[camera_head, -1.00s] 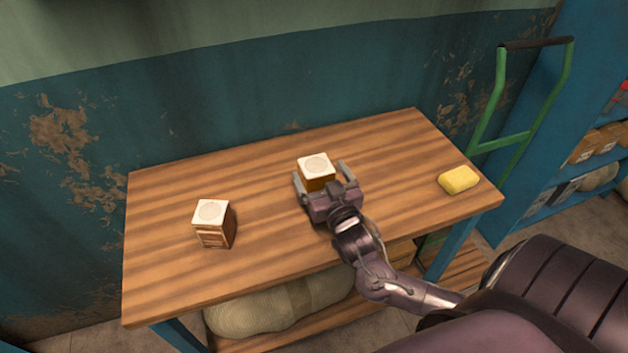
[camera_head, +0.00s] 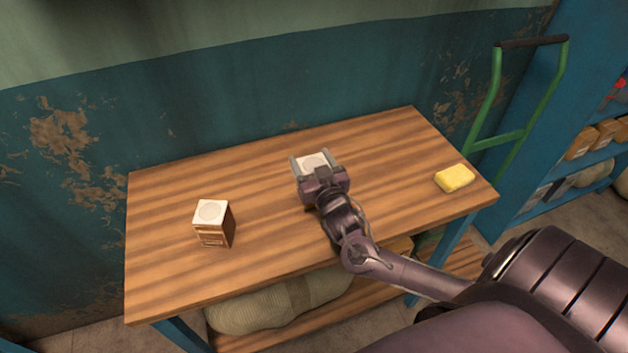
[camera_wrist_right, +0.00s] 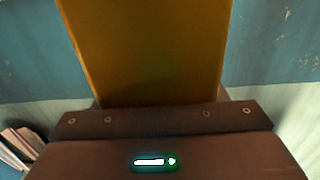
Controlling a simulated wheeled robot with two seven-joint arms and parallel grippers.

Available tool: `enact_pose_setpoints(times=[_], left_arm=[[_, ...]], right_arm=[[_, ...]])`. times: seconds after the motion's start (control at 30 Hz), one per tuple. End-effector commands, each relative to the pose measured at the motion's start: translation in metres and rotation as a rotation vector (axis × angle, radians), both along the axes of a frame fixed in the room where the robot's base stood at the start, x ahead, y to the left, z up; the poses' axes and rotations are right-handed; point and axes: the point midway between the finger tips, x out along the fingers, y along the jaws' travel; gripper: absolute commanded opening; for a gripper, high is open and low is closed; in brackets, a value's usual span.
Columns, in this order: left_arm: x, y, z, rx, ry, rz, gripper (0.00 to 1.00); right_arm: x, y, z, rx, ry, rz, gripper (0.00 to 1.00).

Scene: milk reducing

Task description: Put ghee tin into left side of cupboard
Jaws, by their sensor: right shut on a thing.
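Two box-shaped tins with white tops and brown sides are on the wooden table. One tin (camera_head: 314,162) is between the fingers of my right gripper (camera_head: 312,160), which is shut on it. The gripper covers most of its near side. In the right wrist view its orange-brown side (camera_wrist_right: 148,50) fills the upper middle. The other tin (camera_head: 213,223) stands upright on the left part of the table, apart from the gripper. My left gripper is not in view. The blue cupboard (camera_head: 520,190) with shelves stands at the right edge.
The wooden table (camera_head: 170,200) has free room between the tins. A yellow sponge-like block (camera_head: 455,178) lies at its right end. A green hand truck (camera_head: 492,100) stands between table and cupboard. A sack (camera_head: 270,305) lies on the table's lower shelf.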

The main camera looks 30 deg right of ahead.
Motion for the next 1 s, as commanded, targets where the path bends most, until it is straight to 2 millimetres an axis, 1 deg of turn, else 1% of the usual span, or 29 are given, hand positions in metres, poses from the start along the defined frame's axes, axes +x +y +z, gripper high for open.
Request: enact_pose_setpoints(times=[0.03,0.3,0.33,0.57,0.73,0.87,0.97,1.0], left_arm=[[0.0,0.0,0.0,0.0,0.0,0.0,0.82],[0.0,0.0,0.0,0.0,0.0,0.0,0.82],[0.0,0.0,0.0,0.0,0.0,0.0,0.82],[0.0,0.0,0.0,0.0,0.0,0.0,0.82],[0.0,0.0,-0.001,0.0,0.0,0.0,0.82],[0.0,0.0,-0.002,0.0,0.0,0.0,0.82],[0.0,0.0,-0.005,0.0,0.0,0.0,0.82],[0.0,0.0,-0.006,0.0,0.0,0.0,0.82]], right_arm=[[0.0,0.0,0.0,-0.001,0.001,0.0,0.39],[0.0,0.0,0.002,-0.001,-0.004,0.0,0.03],[0.0,0.0,0.002,-0.001,-0.004,0.0,0.0],[0.0,0.0,0.003,-0.001,-0.004,0.0,0.0],[0.0,-0.001,0.014,0.0,-0.005,-0.001,0.0],[0.0,0.0,0.035,-0.001,-0.008,0.001,0.0],[0.0,0.0,0.062,-0.001,-0.011,0.002,0.0],[0.0,0.0,0.074,0.0,-0.011,0.001,0.0]])
